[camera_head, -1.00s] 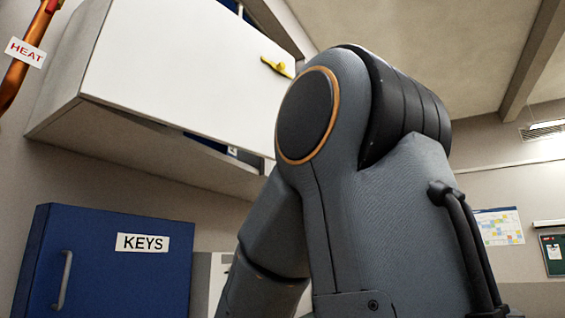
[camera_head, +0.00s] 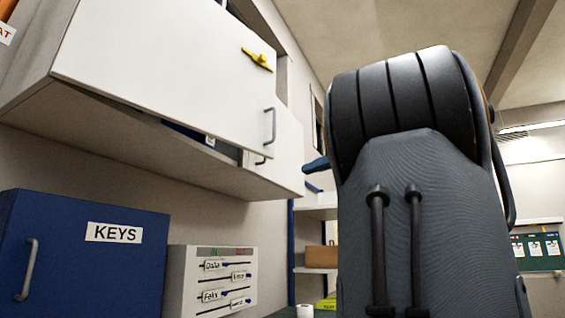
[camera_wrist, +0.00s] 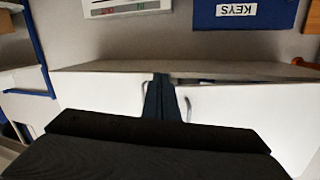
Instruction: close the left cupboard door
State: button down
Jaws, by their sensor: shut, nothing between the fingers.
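The left cupboard door (camera_head: 165,55) is a white panel on the wall cupboard, with a yellow object (camera_head: 257,59) on its face and a grey handle (camera_head: 270,126) near its right edge. It stands ajar, its free edge out from the cupboard, and a dark gap shows below it. The closed-looking right door (camera_head: 287,140) is partly behind it. In the upside-down wrist view the left door (camera_wrist: 245,112) is on the right. My gripper (camera_wrist: 160,90) is shut and empty there, in front of the doors near the left door's handle; whether it touches is unclear.
A blue KEYS cabinet (camera_head: 75,262) and a white panel with labelled rows (camera_head: 212,280) are below the cupboard. Shelving (camera_head: 317,213) with a brown box (camera_head: 322,257) stands further right.

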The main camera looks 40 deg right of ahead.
jog(key=s+r+n+t, duration=0.1)
jog(key=s+r+n, duration=0.1)
jog(key=s+r, duration=0.3)
jog(key=w+a+p, duration=0.1)
jog(key=w+p, duration=0.1)
jog(key=w, duration=0.5)
jog(key=w+a+r+p, duration=0.1)
jog(key=w+a+p, duration=0.1)
jog(key=w, duration=0.5)
jog(key=shift+r+y+p, duration=0.2)
jog(key=shift+y+p, duration=0.1)
jog(key=shift+p, duration=0.45)
jog(key=shift+w, duration=0.2)
